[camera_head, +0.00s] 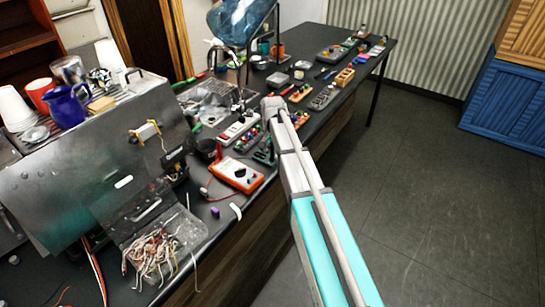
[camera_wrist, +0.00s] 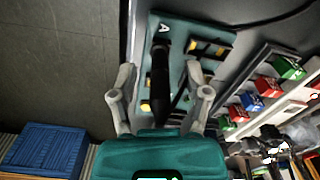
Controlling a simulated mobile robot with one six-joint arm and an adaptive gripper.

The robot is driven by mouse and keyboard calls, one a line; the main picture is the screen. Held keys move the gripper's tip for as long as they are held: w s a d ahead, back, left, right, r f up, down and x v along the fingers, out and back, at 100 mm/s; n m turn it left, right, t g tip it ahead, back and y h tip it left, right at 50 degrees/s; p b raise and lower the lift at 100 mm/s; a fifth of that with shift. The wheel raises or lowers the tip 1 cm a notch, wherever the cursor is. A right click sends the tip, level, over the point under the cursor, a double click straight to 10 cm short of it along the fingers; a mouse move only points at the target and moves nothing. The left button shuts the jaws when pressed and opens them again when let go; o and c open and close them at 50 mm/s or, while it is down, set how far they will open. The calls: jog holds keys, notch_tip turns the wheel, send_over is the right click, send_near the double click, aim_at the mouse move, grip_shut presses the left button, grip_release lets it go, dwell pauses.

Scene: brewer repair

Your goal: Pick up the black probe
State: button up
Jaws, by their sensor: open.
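In the wrist view a black probe (camera_wrist: 160,65) shows as a long dark rod between my gripper's fingers. It is over a teal holder (camera_wrist: 208,32) marked with a letter A. My gripper (camera_wrist: 160,98) is open, with one grey finger on each side of the probe. A gap shows between the probe and each finger, and I see no contact. The probe's lower end is hard to make out against dark parts. In the head view my arm reaches over the bench edge, and the probe cannot be picked out there.
An orange multimeter (camera_head: 237,174) lies on the dark bench near my arm. Red and green blocks (camera_wrist: 268,88) sit in a rack right of the gripper. A metal brewer panel (camera_head: 85,170) stands at left. Loose wires (camera_head: 155,255) lie below it. Floor right of the bench is clear.

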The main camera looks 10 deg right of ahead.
jog(key=shift+f, duration=0.5)
grip_shut()
dwell(0.4)
